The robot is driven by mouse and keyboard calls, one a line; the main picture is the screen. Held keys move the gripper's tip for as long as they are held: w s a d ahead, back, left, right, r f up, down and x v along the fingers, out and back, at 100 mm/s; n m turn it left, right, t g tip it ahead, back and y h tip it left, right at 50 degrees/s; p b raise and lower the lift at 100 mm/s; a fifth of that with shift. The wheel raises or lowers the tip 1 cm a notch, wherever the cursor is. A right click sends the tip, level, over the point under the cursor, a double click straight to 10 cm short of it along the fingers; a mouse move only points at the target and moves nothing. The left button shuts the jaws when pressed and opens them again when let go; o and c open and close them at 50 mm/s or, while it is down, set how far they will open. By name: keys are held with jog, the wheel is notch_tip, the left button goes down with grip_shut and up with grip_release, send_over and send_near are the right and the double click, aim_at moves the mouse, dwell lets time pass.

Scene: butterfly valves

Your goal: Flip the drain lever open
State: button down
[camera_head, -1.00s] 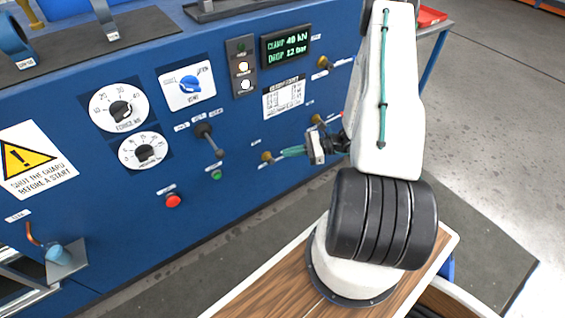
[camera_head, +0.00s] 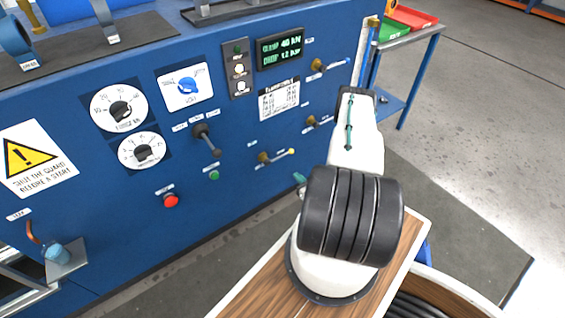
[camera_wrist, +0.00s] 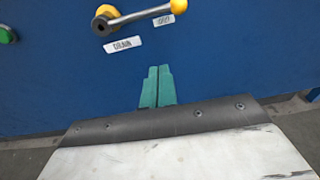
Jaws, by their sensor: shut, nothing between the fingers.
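The drain lever (camera_head: 277,157) is on the blue panel front, left of my arm in the head view. In the wrist view the lever (camera_wrist: 140,15) has a brass hub at left and a grey arm running right, slightly upward, to a yellow knob. A DRAIN label (camera_wrist: 123,44) sits below the hub. A small label (camera_wrist: 163,20) sits under the arm near the knob, its text hard to read. My gripper (camera_wrist: 157,70) has its teal fingers shut and empty, below the lever and apart from it. In the head view only a teal bit of my gripper (camera_head: 299,178) shows beside my arm.
Other levers are above on the panel: one at mid height (camera_head: 312,121) and one near the display (camera_head: 318,65). A black-handled lever (camera_head: 206,138), a green button (camera_head: 214,175) and a red button (camera_head: 171,201) are to the left. A side table (camera_head: 410,38) stands at the right.

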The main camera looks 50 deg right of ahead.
aim_at(280, 157)
jog(key=shift+w, duration=0.15)
jog(key=w+d+r, duration=0.2)
jog(key=w, duration=0.6)
jog(key=shift+w+r, duration=0.35)
dwell(0.5)
